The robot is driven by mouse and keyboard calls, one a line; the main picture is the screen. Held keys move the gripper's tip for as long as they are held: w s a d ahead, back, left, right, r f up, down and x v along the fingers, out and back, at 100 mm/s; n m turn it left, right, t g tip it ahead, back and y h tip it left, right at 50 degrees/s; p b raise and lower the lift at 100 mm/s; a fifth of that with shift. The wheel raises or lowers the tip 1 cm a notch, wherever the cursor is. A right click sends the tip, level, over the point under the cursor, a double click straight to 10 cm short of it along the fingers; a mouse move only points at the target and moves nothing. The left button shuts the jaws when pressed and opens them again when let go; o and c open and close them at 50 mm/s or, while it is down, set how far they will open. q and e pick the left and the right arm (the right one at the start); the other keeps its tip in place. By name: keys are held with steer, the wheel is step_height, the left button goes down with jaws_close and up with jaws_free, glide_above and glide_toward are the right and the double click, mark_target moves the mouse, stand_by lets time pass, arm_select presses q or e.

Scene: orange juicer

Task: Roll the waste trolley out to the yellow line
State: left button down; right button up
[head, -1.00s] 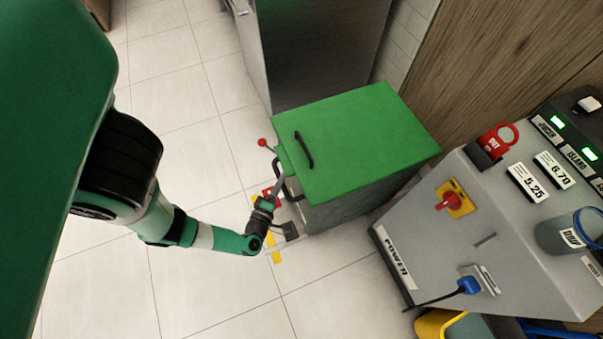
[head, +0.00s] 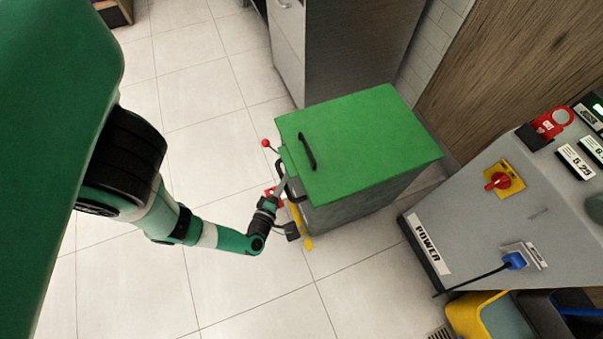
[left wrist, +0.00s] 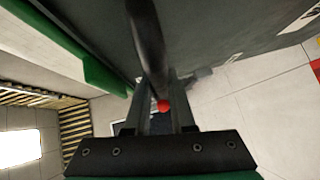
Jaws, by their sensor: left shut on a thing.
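The waste trolley (head: 360,145) is a grey bin with a green lid and a black lid grip, standing upright on the tiled floor. A dark handle (head: 292,190) sticks out on its left side. My left gripper (head: 281,188) is at that handle; in the left wrist view, its fingers (left wrist: 158,110) are shut on a dark bar (left wrist: 148,40). My right gripper is not in view.
A red-knobbed lever (head: 266,143) stands by the trolley's left side. A grey cabinet (head: 340,45) is behind it. The grey power console (head: 480,220) with a blue plug (head: 514,261) stands to the right. Open tiled floor lies left and in front.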

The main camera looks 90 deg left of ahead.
arm_select(q)
steer(key=shift+w+f, duration=0.1)
steer(key=c, duration=1.2)
jaws_free()
steer(key=o, duration=0.4)
steer(key=shift+o, duration=0.2)
steer(key=p+v, duration=0.5)
steer(key=v, duration=0.6)
steer(key=shift+s+d, duration=0.2)
steer(key=shift+d, duration=0.05)
